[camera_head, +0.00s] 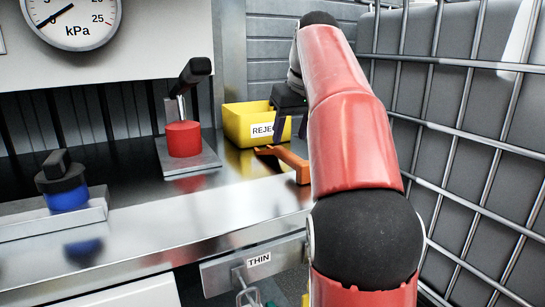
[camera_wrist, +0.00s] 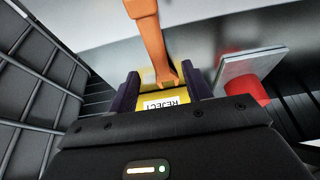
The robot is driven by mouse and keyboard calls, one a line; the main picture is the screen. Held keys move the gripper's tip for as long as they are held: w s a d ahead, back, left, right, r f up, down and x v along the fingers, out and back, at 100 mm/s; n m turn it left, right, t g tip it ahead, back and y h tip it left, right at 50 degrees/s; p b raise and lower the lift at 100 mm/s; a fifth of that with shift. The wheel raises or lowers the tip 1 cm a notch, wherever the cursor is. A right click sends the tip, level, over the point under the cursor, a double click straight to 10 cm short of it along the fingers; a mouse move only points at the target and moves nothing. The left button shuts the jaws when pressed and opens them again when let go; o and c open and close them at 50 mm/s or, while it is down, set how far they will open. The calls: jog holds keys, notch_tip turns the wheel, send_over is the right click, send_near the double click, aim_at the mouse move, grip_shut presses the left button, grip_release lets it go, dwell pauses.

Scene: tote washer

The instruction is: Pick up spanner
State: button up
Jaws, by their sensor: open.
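The spanner is the orange tool (camera_head: 285,158) on the steel worktop, just in front of the yellow bin. Its right end is hidden behind my red arm. In the wrist view the orange spanner (camera_wrist: 149,32) runs down from the top edge, with its forked end between my fingers in the picture. My gripper (camera_head: 289,135) is open, with its fingers pointing down near the spanner. In the wrist view my gripper (camera_wrist: 162,86) has dark fingers spread apart with nothing clamped. I cannot tell how far above the spanner the fingertips are.
A yellow bin (camera_head: 238,123) labelled REJECT stands behind the spanner. A red-based lever fixture (camera_head: 184,139) is to its left, and a blue knob (camera_head: 67,197) is further left. A wire cage (camera_head: 470,136) rises close on the right. The worktop (camera_head: 215,205) in front is clear.

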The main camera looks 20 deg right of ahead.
aim_at(286, 151)
jog(key=b+x, duration=0.1)
jog(key=x, duration=0.6)
jog(key=shift+w+d+f+b, duration=0.1)
jog(key=shift+w+f+b, duration=0.1)
jog(key=shift+b, duration=0.2)
jog(key=shift+r, duration=0.1)
grip_shut()
